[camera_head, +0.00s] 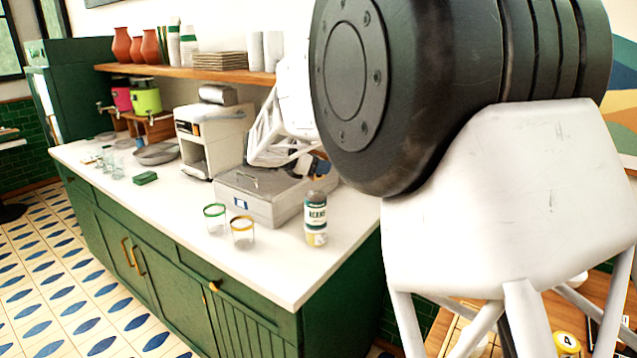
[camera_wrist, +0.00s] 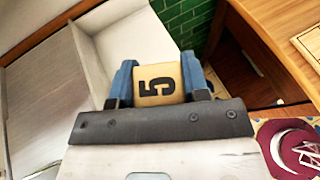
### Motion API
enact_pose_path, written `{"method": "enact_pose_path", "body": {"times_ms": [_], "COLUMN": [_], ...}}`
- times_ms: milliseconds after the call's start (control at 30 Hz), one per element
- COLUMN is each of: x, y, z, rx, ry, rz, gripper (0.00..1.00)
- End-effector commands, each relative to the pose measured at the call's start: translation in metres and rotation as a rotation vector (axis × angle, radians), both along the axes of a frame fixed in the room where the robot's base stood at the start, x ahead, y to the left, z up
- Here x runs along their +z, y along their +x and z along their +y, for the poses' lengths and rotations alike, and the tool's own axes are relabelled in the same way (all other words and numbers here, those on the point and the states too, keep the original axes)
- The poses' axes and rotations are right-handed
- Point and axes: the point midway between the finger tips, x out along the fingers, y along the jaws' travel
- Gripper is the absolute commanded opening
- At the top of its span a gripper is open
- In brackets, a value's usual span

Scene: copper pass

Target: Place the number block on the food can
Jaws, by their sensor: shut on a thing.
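The number block (camera_wrist: 160,84) is tan with a black 5 on its face. In the wrist view it sits between the two blue fingers of my gripper (camera_wrist: 160,82), which is shut on it. In the head view my gripper (camera_head: 320,167) shows small and partly hidden by my arm, over the back right of the counter; I cannot make out the block there. The food can (camera_head: 316,213), with a dark and white BEANS label, stands upright on the counter near its right end. A yellowish band shows at its foot. My gripper is above and behind it, apart from it.
A grey lidded box (camera_head: 262,195) lies just left of the can. Two glasses, one green-rimmed (camera_head: 215,218) and one yellow-rimmed (camera_head: 242,232), stand in front of the box. A coffee machine (camera_head: 213,135) stands farther back. The counter's front edge (camera_head: 250,275) is clear.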

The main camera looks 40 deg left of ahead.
Motion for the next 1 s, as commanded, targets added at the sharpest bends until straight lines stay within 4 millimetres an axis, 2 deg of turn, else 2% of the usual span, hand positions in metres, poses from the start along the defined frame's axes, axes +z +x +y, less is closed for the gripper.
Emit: {"method": "enact_pose_path", "body": {"times_ms": [167,500,1000], "x": [-0.012,-0.049,-0.055], "y": [0.0,0.0,0.0], "z": [0.0,0.0,0.0], "rx": [0.0,0.0,0.0], "ry": [-0.002,-0.001,0.0], "rz": [0.002,-0.001,0.0], "gripper": [0.19,0.19,0.19]}}
